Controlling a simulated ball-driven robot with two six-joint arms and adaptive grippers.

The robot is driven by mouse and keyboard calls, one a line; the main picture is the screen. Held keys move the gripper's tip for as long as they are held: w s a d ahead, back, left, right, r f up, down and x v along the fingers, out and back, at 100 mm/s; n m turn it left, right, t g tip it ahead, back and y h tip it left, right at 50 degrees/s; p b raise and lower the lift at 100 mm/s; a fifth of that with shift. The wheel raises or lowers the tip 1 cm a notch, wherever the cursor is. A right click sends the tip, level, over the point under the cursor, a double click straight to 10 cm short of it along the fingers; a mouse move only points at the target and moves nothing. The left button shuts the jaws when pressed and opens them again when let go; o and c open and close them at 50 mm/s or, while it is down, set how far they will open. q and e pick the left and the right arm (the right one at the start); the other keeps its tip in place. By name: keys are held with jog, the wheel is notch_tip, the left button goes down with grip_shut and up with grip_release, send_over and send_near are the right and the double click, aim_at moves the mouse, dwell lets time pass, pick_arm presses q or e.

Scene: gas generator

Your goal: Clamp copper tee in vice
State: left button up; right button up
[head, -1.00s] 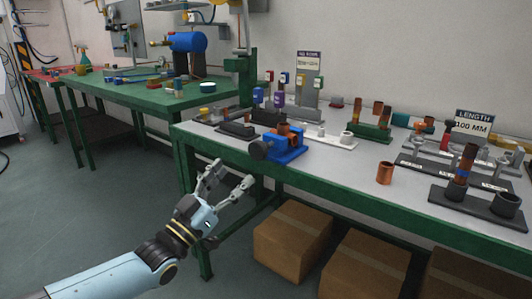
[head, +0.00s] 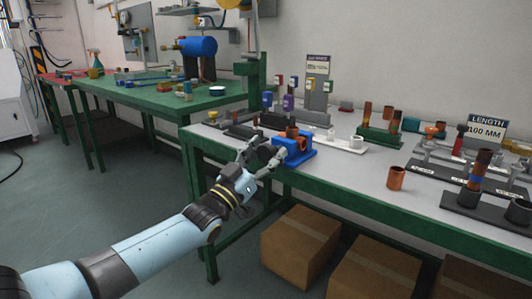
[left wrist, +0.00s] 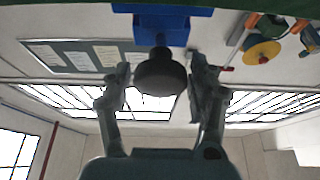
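The blue vice (head: 297,153) stands at the near edge of the grey-topped bench; it also shows at the top of the left wrist view (left wrist: 176,38). A copper-coloured piece that looks like the tee (head: 292,132) sits in its jaws; whether it is gripped tight I cannot tell. My left gripper (head: 266,158) is at the near left side of the vice. In the left wrist view its fingers stand either side of the vice's round black knob (left wrist: 160,76), with gaps on both sides. In the head view the fingers partly hide the knob. My right gripper is out of view.
A copper cup-like fitting (head: 396,178) stands on the bench right of the vice. Black stands with pipe pieces (head: 470,199) are further right, and a white holder (head: 345,144) is behind the vice. Cardboard boxes (head: 300,240) sit under the bench.

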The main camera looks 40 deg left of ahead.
pick_arm(q)
jog(key=c, duration=0.8)
jog(key=shift+c, duration=0.2)
jog(key=shift+m, duration=0.4)
jog(key=m+h, duration=0.2)
jog(key=m, duration=0.2)
jog(key=m+g+h, duration=0.1)
jog(key=m+h, duration=0.1)
jog(key=m, duration=0.2)
jog(key=shift+g+b, duration=0.3)
jog(key=shift+b, duration=0.05)
jog(key=m+g+h, duration=0.1)
jog(key=m, duration=0.2)
jog(key=m+g+h, duration=0.1)
jog(key=m, duration=0.2)
jog(key=shift+d+f+p, duration=0.15)
jog(key=shift+p, duration=0.25)
jog(key=shift+m+g, duration=0.3)
jog(key=shift+m, duration=0.2)
jog(key=o, duration=1.1)
jog(key=shift+o, duration=0.2)
